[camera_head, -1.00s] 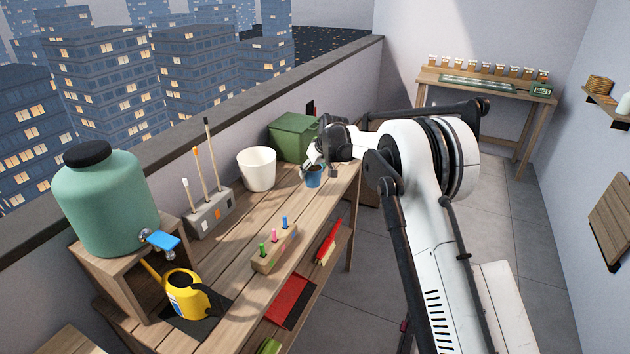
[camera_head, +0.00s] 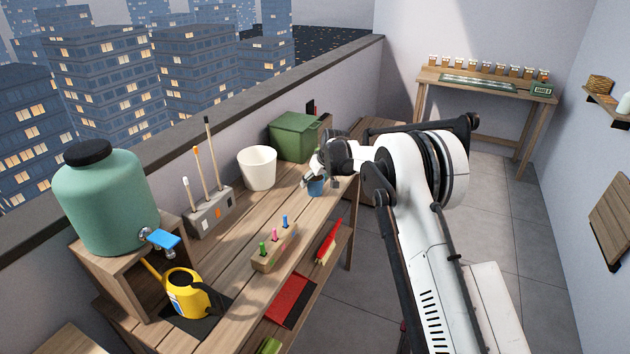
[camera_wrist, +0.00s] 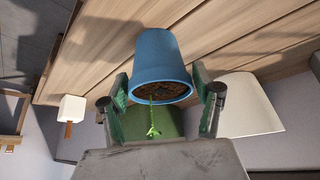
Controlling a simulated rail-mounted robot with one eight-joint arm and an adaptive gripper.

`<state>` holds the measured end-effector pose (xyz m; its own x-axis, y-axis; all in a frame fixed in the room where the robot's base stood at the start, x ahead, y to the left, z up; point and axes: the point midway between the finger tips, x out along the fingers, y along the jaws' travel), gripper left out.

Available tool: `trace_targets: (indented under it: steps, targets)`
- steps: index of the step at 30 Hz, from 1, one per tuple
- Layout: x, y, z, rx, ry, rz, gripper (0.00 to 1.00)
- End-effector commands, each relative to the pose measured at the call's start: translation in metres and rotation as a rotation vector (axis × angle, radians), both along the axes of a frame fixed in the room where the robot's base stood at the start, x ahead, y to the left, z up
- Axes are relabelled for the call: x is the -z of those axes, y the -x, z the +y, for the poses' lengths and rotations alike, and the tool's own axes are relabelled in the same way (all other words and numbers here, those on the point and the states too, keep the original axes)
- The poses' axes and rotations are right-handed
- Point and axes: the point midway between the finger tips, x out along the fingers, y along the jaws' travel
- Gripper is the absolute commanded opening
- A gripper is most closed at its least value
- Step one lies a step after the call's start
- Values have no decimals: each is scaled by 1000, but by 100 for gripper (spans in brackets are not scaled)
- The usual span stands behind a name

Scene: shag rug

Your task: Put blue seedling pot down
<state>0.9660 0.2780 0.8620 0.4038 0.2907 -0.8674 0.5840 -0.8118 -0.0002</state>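The blue seedling pot (camera_wrist: 158,62) shows upside down in the wrist view, with dark soil and a small green seedling (camera_wrist: 153,125) at its mouth. My gripper (camera_wrist: 160,85) has one finger on each side of the pot near its rim, and both pads appear to touch it. In the head view the pot (camera_head: 316,187) is under my gripper (camera_head: 318,174), at the far right part of the wooden bench (camera_head: 232,262). The pot is partly covered by my gripper there. I cannot tell whether its base touches the bench.
A white pot (camera_head: 257,168) and a green bin (camera_head: 294,137) stand close by on the bench. A marker block (camera_head: 274,248), a tool holder (camera_head: 210,212), a yellow watering can (camera_head: 186,295) and a green water tank (camera_head: 105,200) are nearer. Bench top between them is clear.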

Motion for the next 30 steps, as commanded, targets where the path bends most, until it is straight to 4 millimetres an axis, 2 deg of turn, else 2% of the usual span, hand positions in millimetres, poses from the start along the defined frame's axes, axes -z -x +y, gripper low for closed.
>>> trace_targets:
  steps: [9, 14, 20, 30]
  targets:
    - [-1, 0, 0, 0, 0, 0, 73]
    - [-8, 1, -1, 0, 0, 0, 73]
    - [-31, 13, -9, 0, 0, 0, 73]
    - [-82, 37, -26, 0, 0, 0, 73]
